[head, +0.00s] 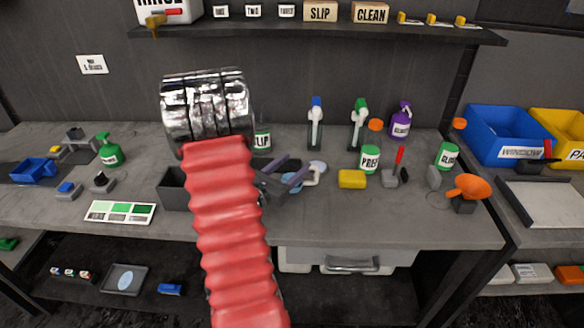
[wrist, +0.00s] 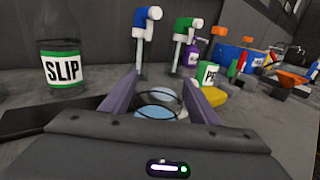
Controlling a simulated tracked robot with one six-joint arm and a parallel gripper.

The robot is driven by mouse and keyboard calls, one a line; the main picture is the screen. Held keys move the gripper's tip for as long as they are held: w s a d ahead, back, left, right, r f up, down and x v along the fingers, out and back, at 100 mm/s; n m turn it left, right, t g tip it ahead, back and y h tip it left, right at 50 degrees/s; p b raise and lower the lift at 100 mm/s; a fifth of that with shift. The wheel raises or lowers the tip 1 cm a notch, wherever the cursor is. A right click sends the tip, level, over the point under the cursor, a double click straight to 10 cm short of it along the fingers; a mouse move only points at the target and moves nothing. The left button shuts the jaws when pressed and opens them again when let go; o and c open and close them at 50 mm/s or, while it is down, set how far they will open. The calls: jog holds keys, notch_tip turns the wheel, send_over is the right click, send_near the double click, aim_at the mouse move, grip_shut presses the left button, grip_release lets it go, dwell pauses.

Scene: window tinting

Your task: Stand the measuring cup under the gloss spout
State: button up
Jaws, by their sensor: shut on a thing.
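My gripper (wrist: 159,98) is shut on the measuring cup (wrist: 158,118), which looks clear with a dark rim line and sits between the two purple-grey fingers. The cup is in front of both. Pale blue discs (head: 318,165) show near the cup; whether the cup touches the bench is unclear.
A SLIP bottle (wrist: 62,62) stands left of my gripper. Right are a green-labelled PREP container (head: 371,158), a yellow sponge-like block (head: 351,179), a purple bottle (head: 400,121) and an orange funnel (head: 470,187). The bench (head: 400,222) is clear near its front edge.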

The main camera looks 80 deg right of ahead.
jog(key=o, duration=1.2)
jog(key=shift+v, duration=6.05)
jog(key=shift+r, duration=0.1)
